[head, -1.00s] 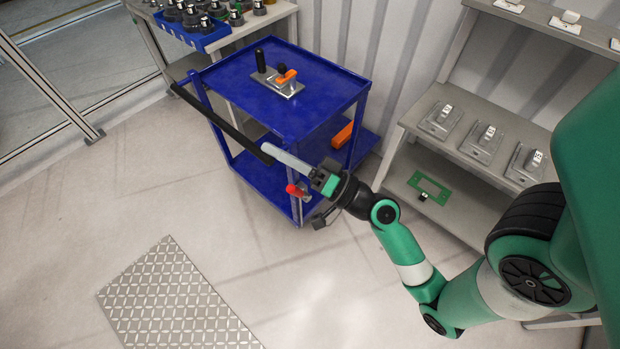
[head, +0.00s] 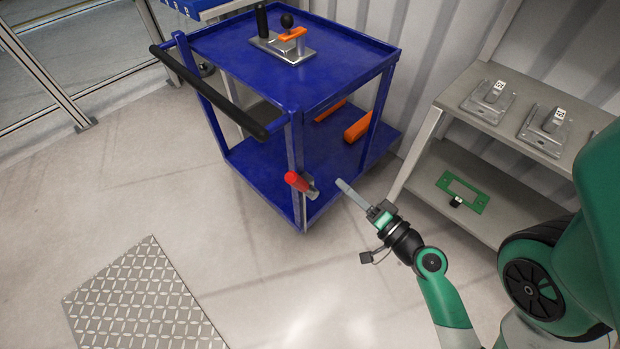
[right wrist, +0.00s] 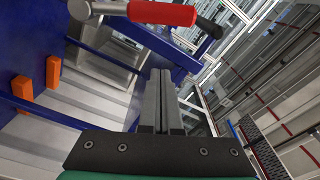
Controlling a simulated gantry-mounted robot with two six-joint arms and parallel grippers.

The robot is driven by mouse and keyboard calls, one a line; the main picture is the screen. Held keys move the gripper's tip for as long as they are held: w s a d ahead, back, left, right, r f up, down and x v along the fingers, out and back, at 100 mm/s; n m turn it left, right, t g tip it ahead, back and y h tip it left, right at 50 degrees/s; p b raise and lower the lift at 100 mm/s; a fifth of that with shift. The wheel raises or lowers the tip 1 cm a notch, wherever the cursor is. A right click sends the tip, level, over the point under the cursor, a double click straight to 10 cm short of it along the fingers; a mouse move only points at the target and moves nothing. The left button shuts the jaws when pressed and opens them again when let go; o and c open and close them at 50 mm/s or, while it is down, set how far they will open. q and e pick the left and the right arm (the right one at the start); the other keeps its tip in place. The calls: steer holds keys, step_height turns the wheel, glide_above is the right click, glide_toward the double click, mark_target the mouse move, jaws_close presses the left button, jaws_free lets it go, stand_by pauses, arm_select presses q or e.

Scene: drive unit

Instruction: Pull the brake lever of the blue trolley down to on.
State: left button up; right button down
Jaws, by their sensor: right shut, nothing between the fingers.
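The blue trolley (head: 262,172) stands at the centre in the head view, with a black push handle on its left side. Its brake lever (head: 298,182) has a red grip and a grey metal base, low on the near corner post. In the right wrist view the red grip (right wrist: 162,13) lies across the top, ahead of the fingertips. My right gripper (head: 340,183) is shut and empty, just right of the lever and apart from it. Its closed fingers also show in the right wrist view (right wrist: 160,75). My left gripper is not in view.
A metal fixture (head: 285,46) with an orange handle sits on the trolley top. Orange blocks (head: 357,130) lie on its lower shelf. A grey shelf unit (head: 480,130) with metal parts stands at right. A tread plate (head: 145,300) lies on the open floor.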

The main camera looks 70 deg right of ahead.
mark_target(302, 186)
steer(key=p+x, duration=0.4)
steer(key=x, duration=0.6)
steer(key=a, duration=0.1)
steer(key=a+f, duration=0.1)
steer(key=a+p, duration=0.1)
steer(key=shift+w+a+f, duration=0.3)
steer(key=shift+w, duration=0.05)
steer(key=shift+a, duration=0.15)
steer(key=shift+w+a+n+p, duration=0.1)
steer(key=shift+a+n+p, duration=0.1)
steer(key=shift+n+p, duration=0.2)
